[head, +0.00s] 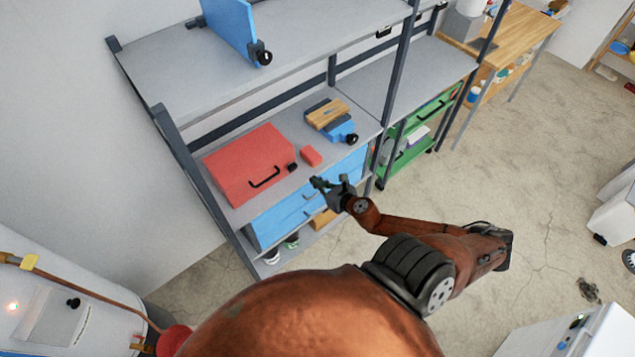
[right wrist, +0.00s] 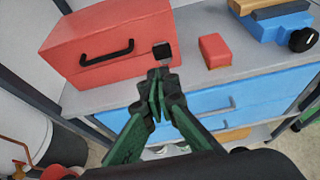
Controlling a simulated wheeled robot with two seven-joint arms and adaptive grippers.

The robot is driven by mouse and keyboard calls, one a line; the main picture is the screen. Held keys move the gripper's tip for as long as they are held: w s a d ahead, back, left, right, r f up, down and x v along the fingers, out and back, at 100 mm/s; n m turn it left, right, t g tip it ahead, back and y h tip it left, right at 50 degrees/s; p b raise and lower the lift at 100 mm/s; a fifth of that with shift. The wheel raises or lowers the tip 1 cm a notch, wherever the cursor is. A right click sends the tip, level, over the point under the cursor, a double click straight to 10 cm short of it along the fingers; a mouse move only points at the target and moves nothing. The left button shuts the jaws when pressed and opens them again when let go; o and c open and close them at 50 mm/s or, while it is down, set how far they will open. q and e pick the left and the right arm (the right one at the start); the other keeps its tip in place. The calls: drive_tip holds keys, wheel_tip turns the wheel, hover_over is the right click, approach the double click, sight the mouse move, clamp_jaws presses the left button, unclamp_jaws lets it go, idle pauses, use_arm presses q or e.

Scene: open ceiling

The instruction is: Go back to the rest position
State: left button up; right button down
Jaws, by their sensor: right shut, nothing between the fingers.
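My right gripper (head: 322,184) is shut and empty. It is in front of the shelf unit, near the blue drawers (head: 310,197) and the shelf edge above them. In the right wrist view its green fingers (right wrist: 157,85) come together at the tips, close below a small black block that sits by the red case's front corner. My right arm reaches out from the lower middle of the head view, bent at the elbow. My left gripper does not show in either view.
On the grey shelf (head: 285,182) stand a red case (head: 243,160) with a black handle, a small red block (head: 311,155) and a blue vise (head: 341,131) with wooden pieces. A green cart (head: 415,135) stands to the right. Open floor (head: 530,190) lies right of my arm.

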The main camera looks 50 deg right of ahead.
drive_tip(key=shift+s+r, duration=0.15)
drive_tip(key=shift+s, duration=0.1)
idle(0.3)
